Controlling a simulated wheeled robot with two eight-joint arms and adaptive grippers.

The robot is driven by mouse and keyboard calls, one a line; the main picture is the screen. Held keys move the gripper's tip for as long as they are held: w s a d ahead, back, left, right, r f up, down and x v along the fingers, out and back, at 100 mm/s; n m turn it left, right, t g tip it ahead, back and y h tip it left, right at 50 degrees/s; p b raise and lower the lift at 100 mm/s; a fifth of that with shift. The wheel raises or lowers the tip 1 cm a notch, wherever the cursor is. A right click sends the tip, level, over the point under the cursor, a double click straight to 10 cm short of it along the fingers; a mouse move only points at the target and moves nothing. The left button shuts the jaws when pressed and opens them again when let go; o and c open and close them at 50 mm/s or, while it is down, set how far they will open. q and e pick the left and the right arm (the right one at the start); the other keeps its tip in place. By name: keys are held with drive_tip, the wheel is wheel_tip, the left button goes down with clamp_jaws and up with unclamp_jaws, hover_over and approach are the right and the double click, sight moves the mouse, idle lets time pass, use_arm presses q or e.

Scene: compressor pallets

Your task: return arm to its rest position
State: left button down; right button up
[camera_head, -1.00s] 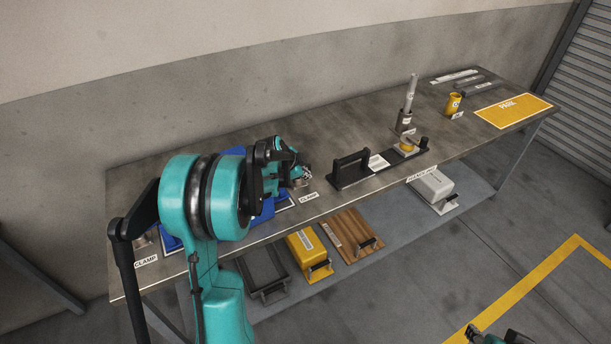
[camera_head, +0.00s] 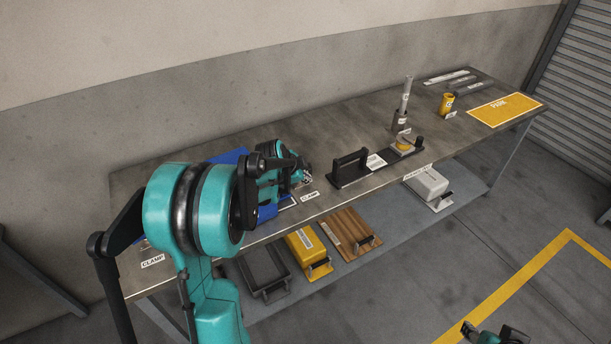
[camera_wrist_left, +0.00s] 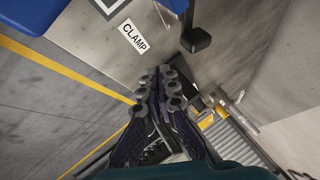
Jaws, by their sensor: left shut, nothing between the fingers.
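My left arm, teal and black, comes in from the left in the head view and hides part of the bench's left end. My left gripper (camera_head: 301,178) is over the bench near the right CLAMP label (camera_head: 309,196), partly hidden by my own arm. In the left wrist view its dark fingers (camera_wrist_left: 159,88) are together with nothing between them, and a CLAMP label (camera_wrist_left: 134,36) lies beyond the tips. Part of my right arm's end (camera_head: 492,335) shows at the bottom edge of the head view; its fingers cannot be made out.
A blue fixture (camera_head: 229,157) sits behind my left arm on the bench (camera_head: 340,134). Right of the gripper stand a black handle (camera_head: 350,169) and a grey post (camera_head: 405,97). The lower shelf (camera_head: 388,212) holds a yellow box (camera_head: 304,245) and other parts. Floor right of the bench is clear.

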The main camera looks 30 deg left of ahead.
use_arm(q)
drive_tip(key=p+v, duration=0.2)
drive_tip(key=v, duration=0.4)
drive_tip(key=shift+d, duration=0.25)
drive_tip(key=shift+r, duration=0.1)
drive_tip(key=s+d+r+n, duration=0.5)
drive_tip(key=s+d, duration=0.6)
drive_tip(key=d, duration=0.2)
drive_tip(key=s+d+f+n, duration=0.1)
drive_tip(key=s+d+n, duration=0.4)
drive_tip(key=s, duration=0.6)
drive_tip(key=shift+s+d+f+y, duration=0.2)
drive_tip(key=shift+s+d+y, duration=0.1)
drive_tip(key=shift+d, duration=0.45)
